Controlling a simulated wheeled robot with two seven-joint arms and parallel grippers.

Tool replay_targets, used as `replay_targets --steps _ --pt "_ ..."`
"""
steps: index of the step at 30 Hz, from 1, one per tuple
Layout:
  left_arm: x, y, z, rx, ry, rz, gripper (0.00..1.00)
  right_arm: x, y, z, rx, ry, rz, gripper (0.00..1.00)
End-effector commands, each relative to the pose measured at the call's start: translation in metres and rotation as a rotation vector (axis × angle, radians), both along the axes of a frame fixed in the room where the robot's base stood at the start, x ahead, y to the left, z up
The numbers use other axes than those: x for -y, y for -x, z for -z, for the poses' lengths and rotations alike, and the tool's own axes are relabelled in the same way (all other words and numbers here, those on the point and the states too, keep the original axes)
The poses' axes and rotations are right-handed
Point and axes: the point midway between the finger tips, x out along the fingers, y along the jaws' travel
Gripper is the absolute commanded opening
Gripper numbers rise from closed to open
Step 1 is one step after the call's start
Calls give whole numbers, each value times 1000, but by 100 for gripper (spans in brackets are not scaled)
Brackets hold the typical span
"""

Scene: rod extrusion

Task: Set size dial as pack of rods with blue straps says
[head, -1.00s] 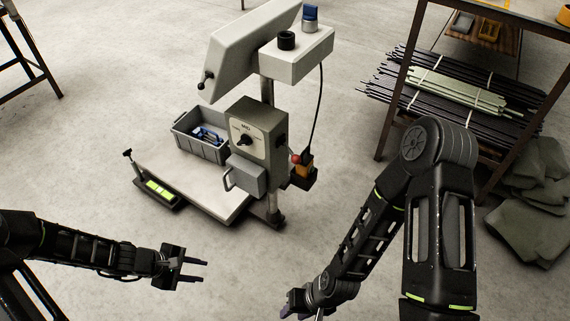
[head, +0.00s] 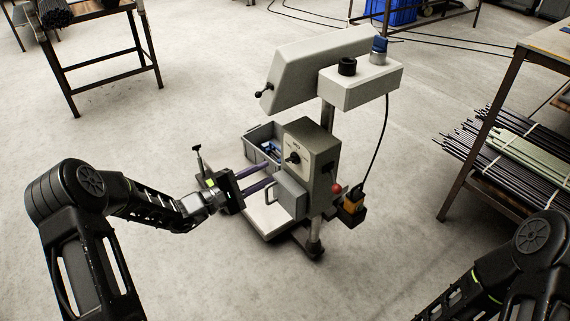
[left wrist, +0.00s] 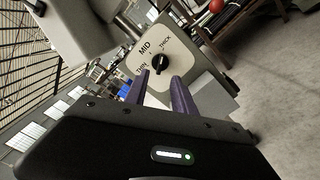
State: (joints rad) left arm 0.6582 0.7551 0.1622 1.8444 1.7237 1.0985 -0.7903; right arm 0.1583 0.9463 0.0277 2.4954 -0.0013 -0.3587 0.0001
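The size dial (head: 293,158) is a black knob on a pale plate on the machine's grey box (head: 318,150). In the left wrist view the dial (left wrist: 160,65) has readable words MID and THIN beside it; I cannot tell for sure where its pointer stands. My left gripper (head: 269,175) is open and empty, its two purple fingers spread and pointing at the dial's box. In the left wrist view the fingertips (left wrist: 160,76) are just below the dial, apparently short of it. My right gripper is out of view. No blue straps show on any pack of rods.
Rod bundles with white straps (head: 515,155) lie on the right-hand rack. Dark rods (head: 55,12) lie on the far-left table, straps unclear. A grey bin (head: 262,135) with blue items sits behind the box. A red button (head: 337,188) and hanging cable are on its right. Floor at left is clear.

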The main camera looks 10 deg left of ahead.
Motion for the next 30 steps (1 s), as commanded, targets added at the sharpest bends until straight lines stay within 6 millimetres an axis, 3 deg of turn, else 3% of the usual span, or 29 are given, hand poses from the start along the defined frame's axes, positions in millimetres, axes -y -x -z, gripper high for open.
replay_targets --steps 16,27,30 --pt "45 -53 1 -1 1 2 31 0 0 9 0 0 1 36" --pt "49 -58 0 -2 1 1 31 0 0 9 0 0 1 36" --pt "49 -58 0 -2 1 1 23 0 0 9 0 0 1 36"
